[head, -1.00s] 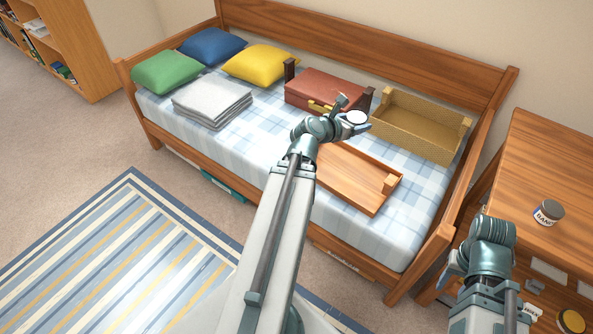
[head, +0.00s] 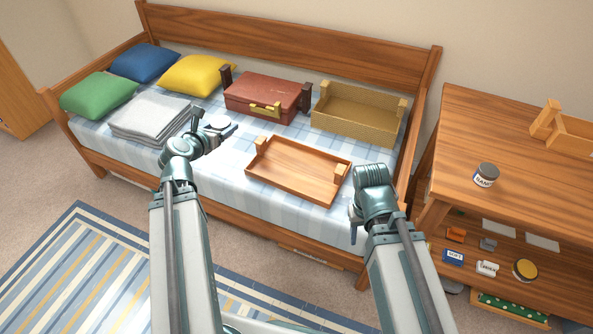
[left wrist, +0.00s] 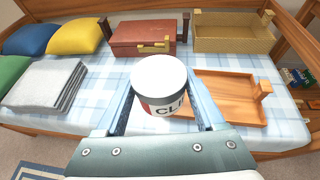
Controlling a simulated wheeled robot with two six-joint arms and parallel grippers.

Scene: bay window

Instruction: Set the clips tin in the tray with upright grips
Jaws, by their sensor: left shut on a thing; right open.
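The clips tin (left wrist: 158,90) is white with a label partly reading "CLI" and stands upright between the fingers in the left wrist view. My left gripper (head: 226,130) is shut on it, above the bed between the grey folded cloths and the wooden tray. The tray with upright grips (head: 290,172) lies on the checked bedcover, a wooden grip standing at each end. It also shows right of the tin in the left wrist view (left wrist: 228,97). My right gripper (head: 355,218) is open near the tray's front right corner, its fingers mostly hidden by its wrist.
A red case (head: 265,93) and a woven basket (head: 355,125) stand behind the tray. Grey folded cloths (head: 150,117) and cushions lie left. A desk at right holds another tin (head: 486,175) and a wooden holder (head: 568,132). Bedcover around the tray is clear.

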